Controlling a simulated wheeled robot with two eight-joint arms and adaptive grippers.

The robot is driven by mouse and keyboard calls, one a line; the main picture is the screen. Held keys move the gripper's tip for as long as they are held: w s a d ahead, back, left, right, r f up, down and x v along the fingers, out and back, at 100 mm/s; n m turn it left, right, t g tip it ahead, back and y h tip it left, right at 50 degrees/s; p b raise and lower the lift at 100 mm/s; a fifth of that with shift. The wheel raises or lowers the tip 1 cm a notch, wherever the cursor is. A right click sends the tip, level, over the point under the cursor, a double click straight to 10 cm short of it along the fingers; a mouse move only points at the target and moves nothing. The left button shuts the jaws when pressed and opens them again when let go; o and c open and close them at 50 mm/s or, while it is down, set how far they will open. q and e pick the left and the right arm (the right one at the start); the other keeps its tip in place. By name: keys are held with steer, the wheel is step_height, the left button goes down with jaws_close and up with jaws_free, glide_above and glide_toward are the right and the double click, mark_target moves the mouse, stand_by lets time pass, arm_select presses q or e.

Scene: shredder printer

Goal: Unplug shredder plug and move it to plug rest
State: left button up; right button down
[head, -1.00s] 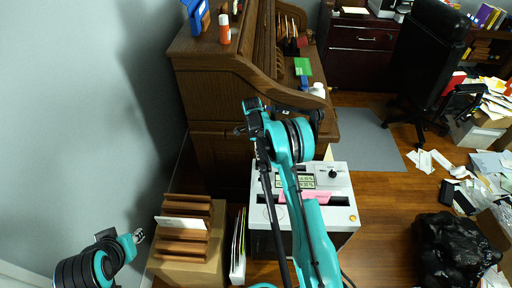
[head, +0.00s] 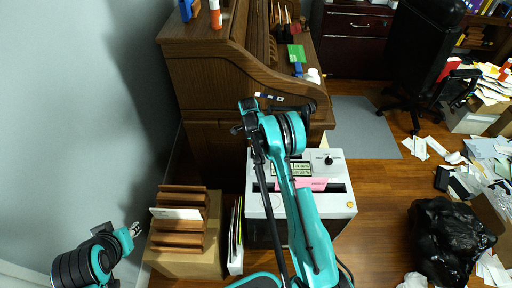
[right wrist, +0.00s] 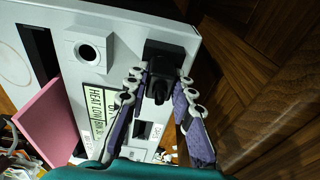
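The shredder (head: 337,198) stands in front of the desk in the head view, with a pink sheet (head: 316,184) in its slot. It also shows in the right wrist view (right wrist: 150,22). There, a black plug (right wrist: 158,88) sticks up from a black block (right wrist: 172,54) at the shredder's edge. My right gripper (right wrist: 164,80) has its two fingers on either side of the plug. A small gap seems to show at the right finger; contact is unclear. My arm hides this spot in the head view. My left gripper (head: 135,229) is at the lower left, apart from everything.
A wooden desk (head: 205,75) stands right behind the shredder. A wooden rack (head: 182,222) on a cardboard box (head: 185,264) and upright folders (head: 236,240) are to its left. A black bag (head: 447,240) and scattered papers lie on the floor at right.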

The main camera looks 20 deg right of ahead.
steer(key=shift+r, duration=0.6)
stand_by(0.4)
steer(key=c, duration=2)
jaws_free()
steer(key=shift+c, duration=0.2)
jaws_close()
steer(key=shift+r, duration=0.1)
steer(key=shift+r+p, duration=1.05)
steer(key=shift+r, duration=1)
steer(key=shift+a, duration=0.1)
